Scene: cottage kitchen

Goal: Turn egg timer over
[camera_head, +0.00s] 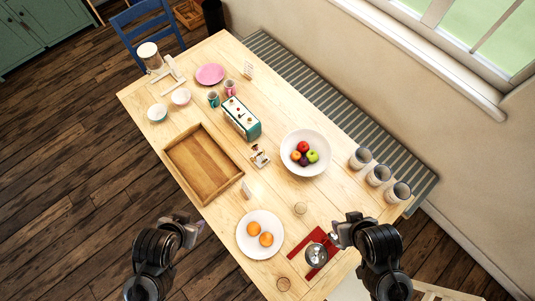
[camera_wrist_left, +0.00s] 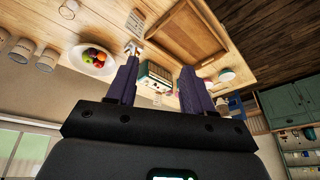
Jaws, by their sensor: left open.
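The egg timer (camera_head: 260,156) is a small hourglass-like thing with a pale frame. It stands on the table between the wooden tray and the fruit bowl; how its sand lies is too small to tell. In the left wrist view the egg timer (camera_wrist_left: 133,47) shows near the tip of one finger, partly hidden by it. My left gripper (camera_head: 197,227) is open and empty, apart from the timer, near the table's front left edge. Its two dark fingers (camera_wrist_left: 159,78) stand spread in the left wrist view. My right gripper (camera_head: 334,236) is near the red napkin; its jaws are unclear.
The wooden tray (camera_head: 184,170) lies left of the timer, the white fruit bowl (camera_head: 291,164) right, and a teal-sided box (camera_head: 241,121) behind. A plate with oranges (camera_head: 246,244) and a small white card (camera_head: 246,190) are in front. Several cups (camera_head: 378,175) line the right edge.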

